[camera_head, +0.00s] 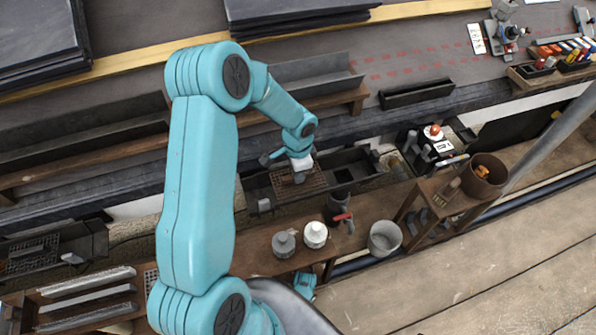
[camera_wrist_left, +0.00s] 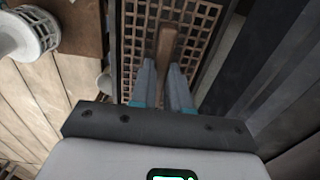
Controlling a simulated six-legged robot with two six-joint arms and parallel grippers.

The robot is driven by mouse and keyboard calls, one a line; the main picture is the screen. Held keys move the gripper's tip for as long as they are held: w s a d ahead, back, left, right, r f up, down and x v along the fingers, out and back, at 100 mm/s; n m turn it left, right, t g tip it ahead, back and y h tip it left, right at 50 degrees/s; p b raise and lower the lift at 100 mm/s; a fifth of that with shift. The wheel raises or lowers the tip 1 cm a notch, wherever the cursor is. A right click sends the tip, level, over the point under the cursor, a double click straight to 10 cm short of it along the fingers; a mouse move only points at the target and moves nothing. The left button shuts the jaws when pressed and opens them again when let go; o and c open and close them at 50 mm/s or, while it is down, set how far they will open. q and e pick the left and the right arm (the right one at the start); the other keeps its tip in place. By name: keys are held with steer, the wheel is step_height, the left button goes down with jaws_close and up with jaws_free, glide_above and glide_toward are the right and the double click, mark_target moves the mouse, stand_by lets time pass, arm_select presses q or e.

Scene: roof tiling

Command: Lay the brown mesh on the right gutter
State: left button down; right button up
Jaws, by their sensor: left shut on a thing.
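The brown mesh (camera_head: 290,182) is a flat grid panel with a wooden bar handle (camera_wrist_left: 167,45). My left gripper (camera_head: 300,172) is shut on that handle, with the bar between its two fingers in the left wrist view (camera_wrist_left: 164,88). The right gutter (camera_head: 347,175) is a long dark trough along the eave. The mesh is over its left part, lined up with it; I cannot tell whether it rests on the gutter. The right part of the trough is uncovered.
Below the gutter, a wooden bench (camera_head: 262,262) holds a grey pot (camera_head: 284,244) and a white pot (camera_head: 315,235). A bucket (camera_head: 384,238) stands to their right. A left gutter (camera_head: 80,240) holds a dark grid. A black and red device (camera_head: 432,145) sits beyond the gutter's right end.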

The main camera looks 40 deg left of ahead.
stand_by(0.6)
arm_select(q)
steer(key=c, duration=0.6)
jaws_free()
step_height(320, 180, up, 5)
steer(key=p, duration=0.4)
steer(key=shift+r, duration=0.1)
step_height(320, 180, up, 4)
steer(key=p, duration=0.2)
steer(key=shift+p, duration=0.4)
steer(key=shift+f, duration=0.2)
